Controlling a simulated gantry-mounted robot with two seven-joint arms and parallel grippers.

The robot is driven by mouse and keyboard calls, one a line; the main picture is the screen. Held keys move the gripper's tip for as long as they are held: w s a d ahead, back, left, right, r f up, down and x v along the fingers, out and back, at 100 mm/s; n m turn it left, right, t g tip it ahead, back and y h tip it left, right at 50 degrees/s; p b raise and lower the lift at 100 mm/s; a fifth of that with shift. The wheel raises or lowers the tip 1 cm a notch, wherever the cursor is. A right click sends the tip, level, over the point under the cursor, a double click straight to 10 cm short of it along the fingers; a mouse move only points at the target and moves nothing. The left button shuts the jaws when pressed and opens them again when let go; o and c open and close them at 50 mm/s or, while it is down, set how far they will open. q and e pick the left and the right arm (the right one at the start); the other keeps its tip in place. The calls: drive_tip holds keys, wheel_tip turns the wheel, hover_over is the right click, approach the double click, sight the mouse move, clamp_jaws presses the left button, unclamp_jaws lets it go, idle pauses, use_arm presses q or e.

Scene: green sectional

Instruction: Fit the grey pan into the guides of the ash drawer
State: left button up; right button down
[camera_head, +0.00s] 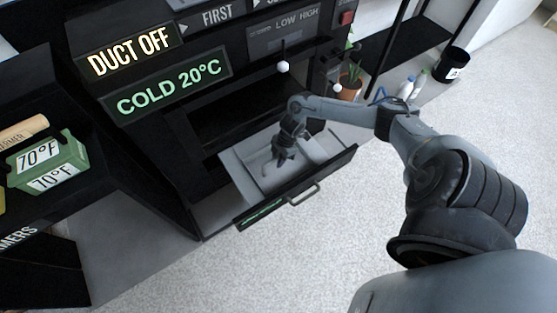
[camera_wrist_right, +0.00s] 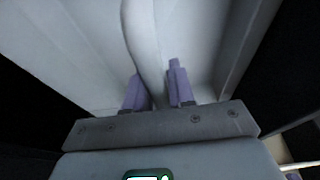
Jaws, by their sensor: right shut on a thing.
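The ash drawer (camera_head: 335,166) is pulled out at the bottom of the black stove, with a dark front and a bar handle. The light grey pan (camera_head: 258,176) shows inside the drawer's outline; whether it sits in the guides cannot be told. My right gripper (camera_head: 281,160) reaches down over the pan from the right. In the right wrist view its two purple-grey fingers (camera_wrist_right: 158,88) are shut on a thin upright grey part of the pan (camera_wrist_right: 146,45). The guides are hidden. My left gripper is not in view.
A dark opening (camera_head: 235,115) lies above the drawer. A potted plant (camera_head: 350,86) and bottles (camera_head: 418,82) stand at right. Pale floor (camera_head: 320,255) in front of the drawer is clear.

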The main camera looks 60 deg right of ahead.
drive_tip(key=shift+d, duration=0.1)
drive_tip(key=c, duration=1.4)
unclamp_jaws()
drive_tip(key=o, duration=0.4)
drive_tip(key=shift+o, duration=0.2)
